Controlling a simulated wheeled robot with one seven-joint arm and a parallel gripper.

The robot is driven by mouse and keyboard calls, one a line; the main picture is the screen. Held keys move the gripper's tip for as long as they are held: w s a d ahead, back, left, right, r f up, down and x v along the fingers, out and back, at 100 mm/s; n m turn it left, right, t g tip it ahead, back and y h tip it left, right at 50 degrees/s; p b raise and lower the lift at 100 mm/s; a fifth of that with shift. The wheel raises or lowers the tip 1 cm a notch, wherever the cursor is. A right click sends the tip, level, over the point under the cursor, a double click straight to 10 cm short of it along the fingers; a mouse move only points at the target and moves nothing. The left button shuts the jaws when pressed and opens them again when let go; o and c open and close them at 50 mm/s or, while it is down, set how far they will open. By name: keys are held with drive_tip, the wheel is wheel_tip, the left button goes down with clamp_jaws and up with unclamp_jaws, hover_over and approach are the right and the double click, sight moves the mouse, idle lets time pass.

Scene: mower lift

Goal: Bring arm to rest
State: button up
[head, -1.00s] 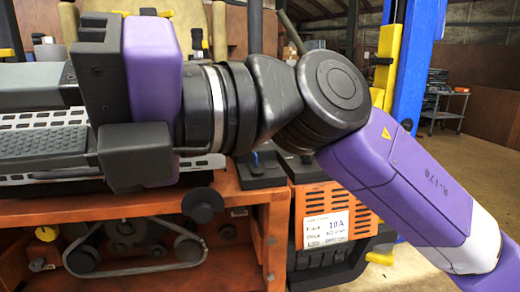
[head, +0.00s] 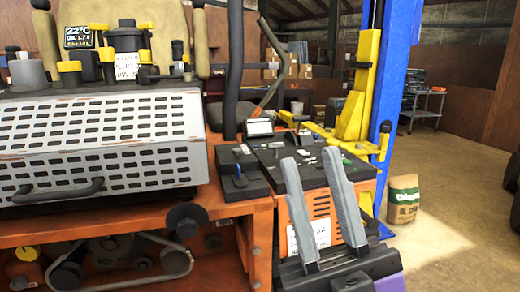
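My gripper (head: 311,158) is at the lower middle of the head view, with its two grey fingers pointing up. The fingers stand apart with nothing between them. Its black palm and a bit of purple housing show at the bottom edge; the rest of my arm is out of view. The fingers appear in front of the orange mower's vented side panel (head: 322,205) and the black tool tray (head: 268,158). I cannot tell how close they are to these.
The orange mower body (head: 235,208) fills the left, with a grey perforated cover (head: 100,135) and black handle (head: 58,190). A blue lift post (head: 397,75) with yellow parts stands behind. A paper bag (head: 403,200) sits on the floor at right, where there is open room.

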drive_tip(key=s+d+f+m+g+h+p, duration=0.1)
drive_tip(key=s+d+f+m+h, duration=0.2)
drive_tip(key=f+h, duration=0.35)
drive_tip(key=d+f+m+h, duration=0.3)
drive_tip(key=f+m+h, duration=0.25)
drive_tip(key=f, duration=0.25)
drive_tip(key=s+d+f+m+g+h+p, duration=0.1)
drive_tip(key=s+d+f+m+h, duration=0.1)
drive_tip(key=d+f+m+h, duration=0.4)
drive_tip(key=s+d+f+n+g+p, duration=0.1)
drive_tip(key=s+f+g, duration=0.3)
drive_tip(key=s+f, duration=0.3)
drive_tip(key=s+d+f+n+g+p, duration=0.1)
drive_tip(key=s+f+g, duration=0.3)
drive_tip(key=s, duration=0.9)
wheel_tip(320, 180, down, 3)
drive_tip(key=shift+s+d+f, duration=0.15)
drive_tip(key=shift+s+d, duration=0.1)
drive_tip(key=shift+d, duration=0.1)
drive_tip(key=shift+o, duration=0.4)
